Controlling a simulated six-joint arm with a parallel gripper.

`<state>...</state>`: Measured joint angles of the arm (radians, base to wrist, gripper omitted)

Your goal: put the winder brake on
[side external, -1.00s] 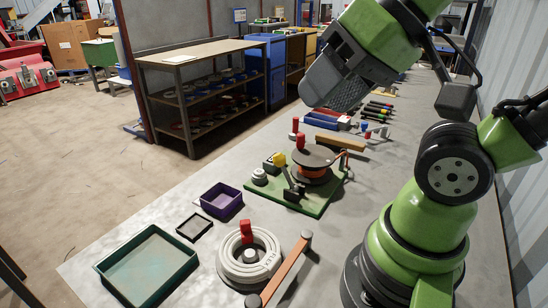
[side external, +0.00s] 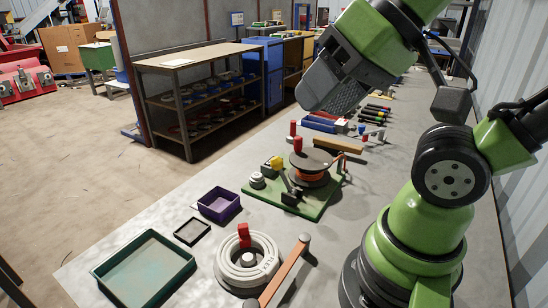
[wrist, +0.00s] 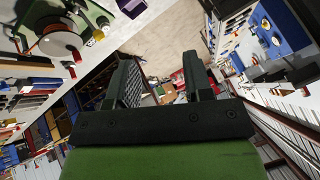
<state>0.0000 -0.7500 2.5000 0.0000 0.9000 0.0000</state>
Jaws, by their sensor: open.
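The winder stands on a green base plate (side external: 318,210) in the middle of the bench. It carries a spool (side external: 311,165) of orange cable with a dark top flange and a red knob (side external: 298,145). At its left is a dark lever with a yellow knob (side external: 277,163), upright or slightly tilted; whether this is the brake, and whether it touches the spool, I cannot tell. The spool also shows upper left in the wrist view (wrist: 62,45). My gripper (wrist: 162,75) is open and empty, raised well above the bench and clear of the winder.
A purple bin (side external: 219,204), a small black tray (side external: 192,231) and a green tray (side external: 145,272) lie left of the winder. A pale cable coil (side external: 246,262) and a bar with a wooden-coloured top (side external: 287,269) are in front. Tools and a blue bin (side external: 320,123) lie behind.

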